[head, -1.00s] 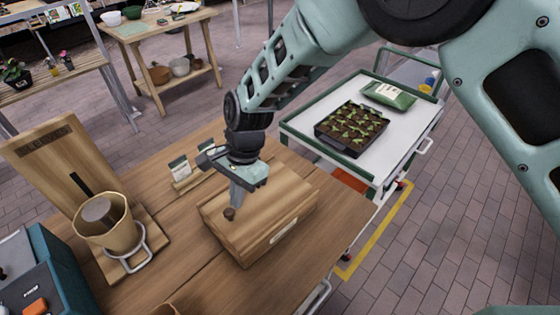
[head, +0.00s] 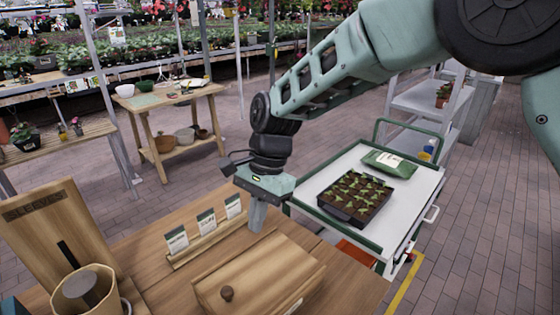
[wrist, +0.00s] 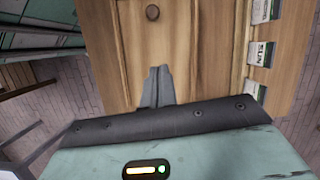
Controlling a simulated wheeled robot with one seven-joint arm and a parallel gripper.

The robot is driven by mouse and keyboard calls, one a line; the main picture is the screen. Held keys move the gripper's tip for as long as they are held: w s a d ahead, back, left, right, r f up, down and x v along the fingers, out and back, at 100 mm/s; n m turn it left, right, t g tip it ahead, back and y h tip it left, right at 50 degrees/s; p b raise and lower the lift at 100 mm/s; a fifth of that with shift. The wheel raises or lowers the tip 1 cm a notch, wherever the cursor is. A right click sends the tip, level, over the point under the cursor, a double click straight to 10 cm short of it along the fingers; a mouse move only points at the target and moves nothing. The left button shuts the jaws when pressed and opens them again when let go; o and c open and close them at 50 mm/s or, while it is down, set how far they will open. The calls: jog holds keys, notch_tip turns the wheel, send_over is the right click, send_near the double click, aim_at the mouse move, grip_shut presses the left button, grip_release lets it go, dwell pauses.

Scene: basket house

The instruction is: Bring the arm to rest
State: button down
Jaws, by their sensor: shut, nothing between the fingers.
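My gripper (head: 257,222) points down above the wooden table, just behind a wooden box with a round knob on its lid (head: 262,272). It is shut and empty. In the wrist view the closed fingers (wrist: 158,72) show over the wood, and the box's knob (wrist: 152,12) lies beyond the fingertips at the top. The fingers look apart from the knob. My arm reaches in from the upper right in the head view.
Seed packets in a wooden holder (head: 205,245) stand close left of my gripper. A white cart (head: 408,205) with a seedling tray (head: 354,198) and a green bag (head: 389,163) is to the right. A tan pot (head: 90,296) is at lower left.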

jog(key=s+d+n+t+h+b, duration=0.1)
jog(key=s+d+n+t+b, duration=0.2)
jog(key=s+d+n, duration=1.1)
jog(key=s+d+b, duration=0.1)
jog(key=s+d, duration=0.5)
jog(key=d, duration=0.3)
jog(key=shift+s+r+b, duration=0.3)
jog(key=shift+b, duration=0.1)
